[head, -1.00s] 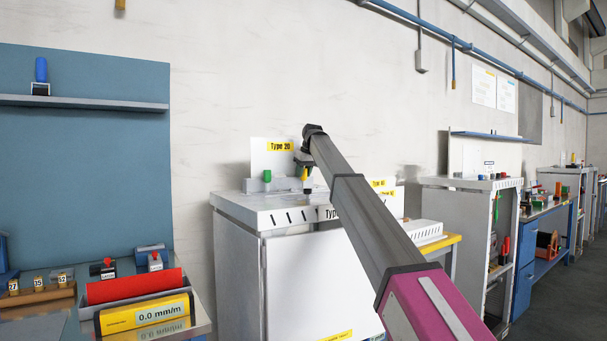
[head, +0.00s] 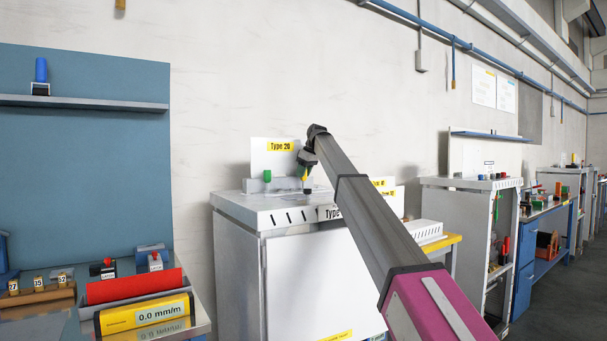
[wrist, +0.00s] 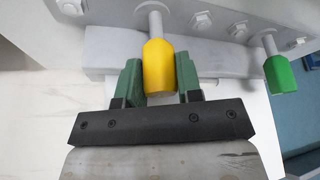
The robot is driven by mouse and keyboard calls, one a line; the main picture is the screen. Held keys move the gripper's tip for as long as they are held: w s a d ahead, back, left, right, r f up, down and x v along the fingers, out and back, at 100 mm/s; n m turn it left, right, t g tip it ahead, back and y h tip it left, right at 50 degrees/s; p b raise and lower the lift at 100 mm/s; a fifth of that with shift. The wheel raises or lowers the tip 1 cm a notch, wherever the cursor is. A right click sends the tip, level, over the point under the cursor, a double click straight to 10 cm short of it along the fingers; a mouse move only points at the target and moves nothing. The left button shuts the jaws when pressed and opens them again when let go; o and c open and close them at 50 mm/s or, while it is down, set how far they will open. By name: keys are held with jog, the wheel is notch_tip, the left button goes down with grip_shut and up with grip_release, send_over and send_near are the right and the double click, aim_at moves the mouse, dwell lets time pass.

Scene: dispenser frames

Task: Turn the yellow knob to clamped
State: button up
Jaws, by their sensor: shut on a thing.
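The yellow knob (wrist: 159,68) sits on a grey stem in the wrist view, between the green fingers of my gripper (wrist: 160,80). My gripper is shut on it. In the head view the yellow knob (head: 304,173) shows small on top of the grey cabinet (head: 236,206), just below my gripper (head: 306,165), in front of the "Type 20" sign (head: 279,146). My arm partly covers this area. No mark for the clamped position can be read.
A green knob (wrist: 280,74) stands beside the yellow one; it also shows in the head view (head: 267,176). More cabinets (head: 470,200) stand to the right.

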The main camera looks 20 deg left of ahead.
jog(key=o, duration=0.9)
jog(key=shift+o, duration=0.2)
jog(key=shift+r, duration=0.15)
jog(key=v, duration=1)
jog(key=shift+d+r, duration=0.2)
jog(key=shift+s, duration=0.1)
